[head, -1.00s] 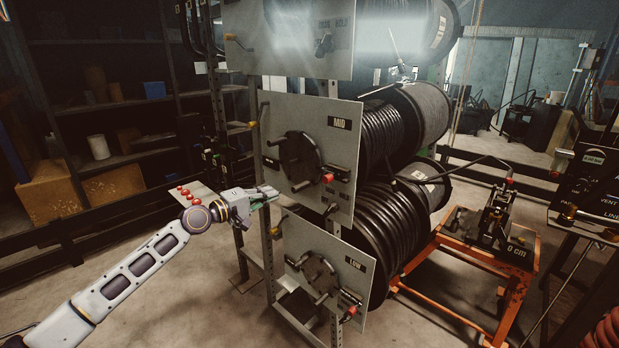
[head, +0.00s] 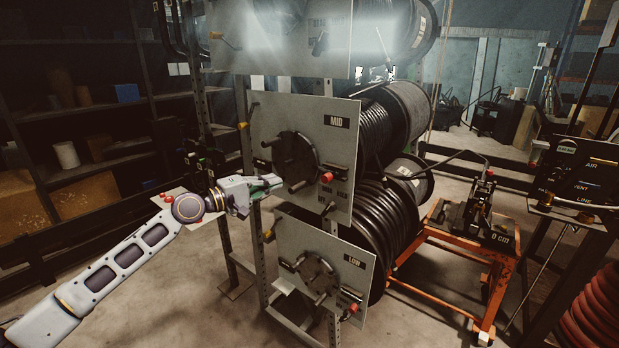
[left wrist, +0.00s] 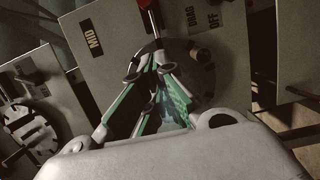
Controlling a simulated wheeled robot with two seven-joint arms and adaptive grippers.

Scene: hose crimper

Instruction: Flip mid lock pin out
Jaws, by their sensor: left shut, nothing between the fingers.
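The mid panel (head: 275,108) is an upright grey plate labelled MID, with a dark round hub and a red-knobbed lever (head: 326,177). A small yellow-tipped pin (head: 242,125) sticks out at its left edge; I take it for the mid lock pin. My left gripper (head: 277,182) is shut and empty, in front of the panel's lower left part, below and right of that pin. In the left wrist view the shut green fingers (left wrist: 148,88) point toward the hub (left wrist: 203,78), with the MID label (left wrist: 93,43) tilted. I cannot make out the pin there. My right gripper is out of view.
The low panel (head: 300,241) hangs below, and another panel (head: 250,60) is above. Black hose reels (head: 380,135) stand behind them. A shelf with boxes (head: 82,200) is at left, an orange stand (head: 450,270) at right. Floor in front is open.

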